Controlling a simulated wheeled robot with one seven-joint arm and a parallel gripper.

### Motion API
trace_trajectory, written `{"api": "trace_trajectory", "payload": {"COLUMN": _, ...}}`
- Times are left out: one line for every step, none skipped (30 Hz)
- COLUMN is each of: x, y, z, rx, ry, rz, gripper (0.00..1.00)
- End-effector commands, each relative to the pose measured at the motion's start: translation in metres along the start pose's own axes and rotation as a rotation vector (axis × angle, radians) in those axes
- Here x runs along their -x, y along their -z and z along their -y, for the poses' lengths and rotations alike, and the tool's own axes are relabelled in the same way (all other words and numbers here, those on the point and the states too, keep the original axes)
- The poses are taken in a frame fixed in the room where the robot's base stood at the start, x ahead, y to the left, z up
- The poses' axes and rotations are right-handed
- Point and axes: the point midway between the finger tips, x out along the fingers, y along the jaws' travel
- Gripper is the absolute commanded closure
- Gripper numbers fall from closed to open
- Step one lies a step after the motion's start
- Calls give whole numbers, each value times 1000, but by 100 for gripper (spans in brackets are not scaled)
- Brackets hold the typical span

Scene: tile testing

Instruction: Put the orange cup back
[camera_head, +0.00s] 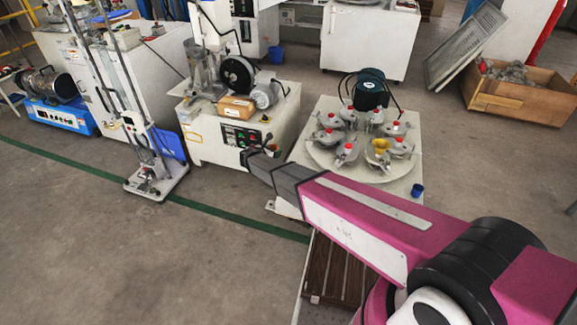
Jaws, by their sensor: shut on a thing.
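My gripper (257,152) is at the end of my pink arm, in front of the white machine with the control panel. It is shut on a small orange thing (272,148), which looks like the orange cup. Most of it is hidden by the fingers, and its tilt cannot be told. The gripper is left of the white round-topped table (321,158) and apart from it. A yellow-orange cup (381,146) stands among several grey red-capped devices on that table.
A small blue cup (417,190) sits at the table's right edge. A dark green container (370,90) stands at its back. The white machine (215,155) carries a brown box (236,108). A tall stand (150,180) is farther left. Floor at the front left is clear.

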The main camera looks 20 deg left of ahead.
Motion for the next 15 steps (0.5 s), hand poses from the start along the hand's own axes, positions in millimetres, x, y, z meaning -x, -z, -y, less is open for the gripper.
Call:
{"api": "trace_trajectory", "payload": {"x": -12, "y": 2, "z": 5, "rx": 0, "ry": 3, "rz": 0, "gripper": 77}}
{"api": "trace_trajectory", "payload": {"x": -18, "y": 4, "z": 8, "rx": 1, "ry": 4, "rz": 0, "gripper": 77}}
{"api": "trace_trajectory", "payload": {"x": -27, "y": 6, "z": 12, "rx": 1, "ry": 3, "rz": -1, "gripper": 77}}
{"api": "trace_trajectory", "payload": {"x": -33, "y": 7, "z": 14, "rx": 1, "ry": 2, "rz": -1, "gripper": 77}}
{"api": "trace_trajectory", "payload": {"x": -39, "y": 8, "z": 17, "rx": 2, "ry": 3, "rz": -1, "gripper": 77}}
{"api": "trace_trajectory", "payload": {"x": -48, "y": 10, "z": 21, "rx": 2, "ry": 3, "rz": 0, "gripper": 77}}
{"api": "trace_trajectory", "payload": {"x": -54, "y": 11, "z": 23, "rx": 2, "ry": 2, "rz": 0, "gripper": 77}}
{"api": "trace_trajectory", "payload": {"x": -60, "y": 12, "z": 26, "rx": 2, "ry": 1, "rz": 0, "gripper": 77}}
{"api": "trace_trajectory", "payload": {"x": -69, "y": 14, "z": 30, "rx": 1, "ry": 2, "rz": -1, "gripper": 77}}
{"api": "trace_trajectory", "payload": {"x": -75, "y": 15, "z": 32, "rx": 1, "ry": 3, "rz": -1, "gripper": 77}}
{"api": "trace_trajectory", "payload": {"x": -80, "y": 16, "z": 35, "rx": 1, "ry": 2, "rz": -1, "gripper": 77}}
{"api": "trace_trajectory", "payload": {"x": -86, "y": 18, "z": 38, "rx": 2, "ry": 1, "rz": -1, "gripper": 77}}
{"api": "trace_trajectory", "payload": {"x": -91, "y": 18, "z": 40, "rx": 2, "ry": 0, "rz": 0, "gripper": 77}}
{"api": "trace_trajectory", "payload": {"x": -95, "y": 19, "z": 41, "rx": 2, "ry": 1, "rz": 0, "gripper": 77}}
{"api": "trace_trajectory", "payload": {"x": -100, "y": 20, "z": 43, "rx": 1, "ry": 1, "rz": 0, "gripper": 77}}
